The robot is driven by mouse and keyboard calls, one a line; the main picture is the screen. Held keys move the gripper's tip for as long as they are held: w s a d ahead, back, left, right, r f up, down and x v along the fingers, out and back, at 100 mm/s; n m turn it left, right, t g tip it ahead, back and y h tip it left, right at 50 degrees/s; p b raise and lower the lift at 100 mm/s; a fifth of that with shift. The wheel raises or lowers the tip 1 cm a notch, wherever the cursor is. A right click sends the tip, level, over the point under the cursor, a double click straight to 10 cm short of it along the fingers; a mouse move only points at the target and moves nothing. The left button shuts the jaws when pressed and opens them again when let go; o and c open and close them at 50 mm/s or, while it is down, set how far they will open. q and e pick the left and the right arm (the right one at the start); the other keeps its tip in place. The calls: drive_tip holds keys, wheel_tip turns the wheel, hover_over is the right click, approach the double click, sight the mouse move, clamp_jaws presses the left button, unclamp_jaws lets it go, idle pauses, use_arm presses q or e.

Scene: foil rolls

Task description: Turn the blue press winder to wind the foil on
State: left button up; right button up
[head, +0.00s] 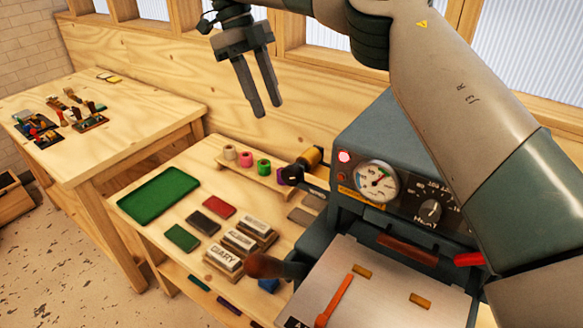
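The blue-grey press (372,130) stands at the right, with a round gauge (376,181) and a dial knob (430,211) on its front. At its left side are a gold foil roll (311,157) and a dark round part (291,175), which may be the winder; I cannot tell for sure. My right gripper (267,112) hangs above and behind the gold roll, fingers pointing down, slightly apart and empty, touching nothing. My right arm crosses in front of the press and hides part of its right side. My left gripper is not in view.
A wooden rack holds small rolls, including a pink (246,159) and a green one (264,166). A green tray (160,194) and lettered blocks (222,258) lie on the bench. A brown handle (266,266) sticks out left of the press. Another table (120,125) stands at left.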

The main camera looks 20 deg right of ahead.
drive_tip(key=shift+f, duration=0.1)
approach(290, 167)
drive_tip(key=f, duration=0.1)
drive_tip(key=p+x, duration=0.1)
drive_tip(key=x, duration=0.3)
drive_tip(key=p+x, duration=0.1)
drive_tip(key=x, duration=0.3)
drive_tip(key=shift+s+d, duration=0.2)
drive_tip(key=shift+d, duration=0.05)
drive_tip(key=shift+x, duration=0.8)
